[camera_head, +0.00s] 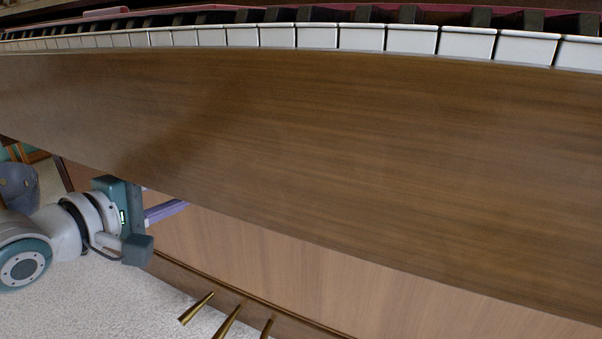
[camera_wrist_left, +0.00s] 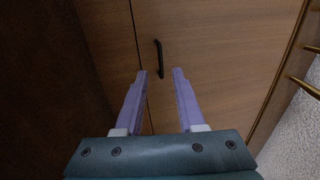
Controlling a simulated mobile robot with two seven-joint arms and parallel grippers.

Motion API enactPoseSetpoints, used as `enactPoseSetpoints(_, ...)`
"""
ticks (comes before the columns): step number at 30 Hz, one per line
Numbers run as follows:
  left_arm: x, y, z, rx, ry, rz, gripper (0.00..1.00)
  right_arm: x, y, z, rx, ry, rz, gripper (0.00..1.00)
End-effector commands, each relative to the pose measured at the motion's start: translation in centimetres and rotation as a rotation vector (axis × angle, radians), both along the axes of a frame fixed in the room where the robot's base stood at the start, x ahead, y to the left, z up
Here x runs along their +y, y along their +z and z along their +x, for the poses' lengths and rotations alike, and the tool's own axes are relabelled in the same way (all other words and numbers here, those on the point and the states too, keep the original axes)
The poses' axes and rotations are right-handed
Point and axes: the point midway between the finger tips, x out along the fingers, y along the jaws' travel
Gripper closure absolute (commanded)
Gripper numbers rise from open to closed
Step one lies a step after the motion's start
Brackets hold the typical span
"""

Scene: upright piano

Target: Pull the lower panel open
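The lower panel (camera_head: 300,270) is light brown wood below the keyboard in the head view. It also fills the upper middle of the left wrist view (camera_wrist_left: 220,40). A black vertical handle (camera_wrist_left: 158,56) is on it, near a dark vertical seam; the handle is hidden in the head view. My left gripper (camera_wrist_left: 160,72) is open, its two lavender fingers apart and pointing at the panel. The handle's near end appears between the fingertips, with no visible grip; contact cannot be told. In the head view the left gripper (camera_head: 170,209) is under the keyboard ledge, its fingertips partly hidden.
The wooden keyboard front (camera_head: 330,140) overhangs the panel and my left gripper. White and black keys run along the top. Several brass pedals (camera_head: 228,320) stick out at the bottom, right of my left gripper. Pale carpet (camera_head: 110,300) lies open at lower left.

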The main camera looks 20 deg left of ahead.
Motion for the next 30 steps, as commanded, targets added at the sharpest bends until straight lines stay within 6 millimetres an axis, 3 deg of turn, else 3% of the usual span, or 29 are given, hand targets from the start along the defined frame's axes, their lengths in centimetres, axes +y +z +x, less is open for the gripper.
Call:
enactPoseSetpoints(1,-0.1,-0.9,1.0,-0.004,0.000,0.001,0.61,0.0,-1.6,0.0,0.000,0.000,0.000,0.77)
enactPoseSetpoints(9,-0.4,-1.7,5.2,-0.001,-0.002,0.003,0.61,0.0,-4.9,0.0,0.001,0.000,0.000,0.77)
enactPoseSetpoints(15,-0.5,-1.7,6.5,0.002,0.000,0.002,0.61,0.0,-5.7,0.0,0.002,0.000,0.000,0.77)
enactPoseSetpoints(24,-0.6,-1.6,6.6,0.003,0.000,0.002,0.61,0.0,-5.7,-0.1,0.002,0.000,0.000,0.77)
enactPoseSetpoints(30,-0.6,-1.6,6.6,0.003,-0.001,0.002,0.83,0.0,-5.7,-0.1,0.003,0.000,0.000,0.77)
